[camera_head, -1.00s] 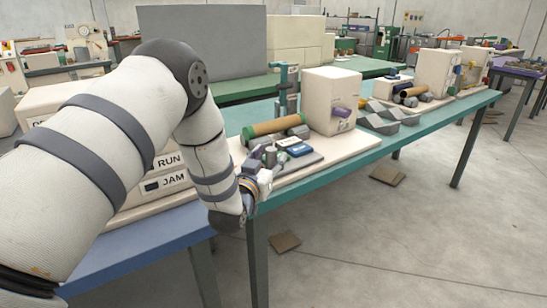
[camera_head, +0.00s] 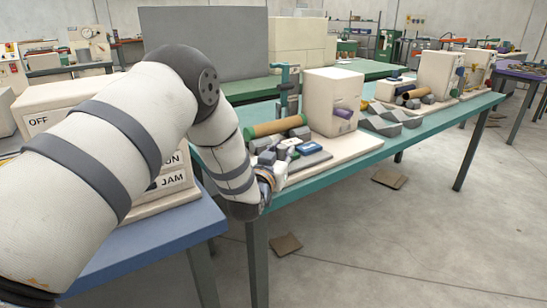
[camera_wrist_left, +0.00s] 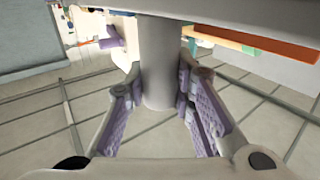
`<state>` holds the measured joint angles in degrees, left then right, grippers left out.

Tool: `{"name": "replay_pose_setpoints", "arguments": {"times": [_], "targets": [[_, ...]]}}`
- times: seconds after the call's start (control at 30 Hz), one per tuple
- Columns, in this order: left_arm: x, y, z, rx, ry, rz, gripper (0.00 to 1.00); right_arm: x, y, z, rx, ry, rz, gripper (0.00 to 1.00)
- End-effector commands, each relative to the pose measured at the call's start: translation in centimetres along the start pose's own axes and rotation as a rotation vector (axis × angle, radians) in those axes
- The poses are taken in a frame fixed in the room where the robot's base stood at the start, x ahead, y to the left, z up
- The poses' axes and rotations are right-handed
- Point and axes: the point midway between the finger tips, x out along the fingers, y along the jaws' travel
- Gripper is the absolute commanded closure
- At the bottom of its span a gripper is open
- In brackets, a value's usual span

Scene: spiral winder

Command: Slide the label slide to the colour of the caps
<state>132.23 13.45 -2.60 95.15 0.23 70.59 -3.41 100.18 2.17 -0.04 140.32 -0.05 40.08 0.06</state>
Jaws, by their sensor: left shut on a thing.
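The label slide (camera_head: 312,160) is a grey plate with small coloured blocks on it, among them a blue one (camera_head: 309,148) and a white one (camera_head: 295,141). It lies at the front of the cream base board, in front of a brown tube with green ends (camera_head: 277,127). My left gripper (camera_head: 270,168) is at the plate's near left end. In the left wrist view its purple-padded fingers close around an upright grey post (camera_wrist_left: 160,60). The arm and hand hide part of the slide's left end. My right gripper is out of view.
A cream box (camera_head: 331,95) with a purple part (camera_head: 343,113) stands behind on the teal table (camera_head: 385,150). Grey wedge blocks (camera_head: 380,125) lie to its right. A cream panel (camera_head: 70,97) with labels including OFF and JAM stands left on a blue table.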

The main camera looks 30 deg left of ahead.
Motion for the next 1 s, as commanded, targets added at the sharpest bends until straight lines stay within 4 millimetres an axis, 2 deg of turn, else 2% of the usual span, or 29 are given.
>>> {"name": "replay_pose_setpoints", "arguments": {"times": [0.03,0.23,0.6,0.63,0.7,0.73,1.0], "targets": [[1.1,0.8,0.8,0.003,0.0,0.001,1.0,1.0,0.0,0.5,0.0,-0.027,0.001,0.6],[4.1,2.9,0.6,0.003,-0.001,0.0,1.0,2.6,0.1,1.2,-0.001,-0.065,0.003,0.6],[4.6,3.4,0.1,-0.001,0.0,-0.001,1.0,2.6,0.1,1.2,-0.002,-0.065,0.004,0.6],[4.6,3.4,0.1,-0.001,0.0,-0.001,0.75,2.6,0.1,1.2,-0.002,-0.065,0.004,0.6],[4.6,3.4,0.1,-0.001,0.0,0.0,0.59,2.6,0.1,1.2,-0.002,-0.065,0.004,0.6],[4.6,3.4,0.1,-0.001,0.0,0.0,0.56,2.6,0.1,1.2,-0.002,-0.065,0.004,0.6],[4.6,3.4,0.0,-0.001,0.001,0.0,0.56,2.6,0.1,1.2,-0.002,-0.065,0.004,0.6]]}}
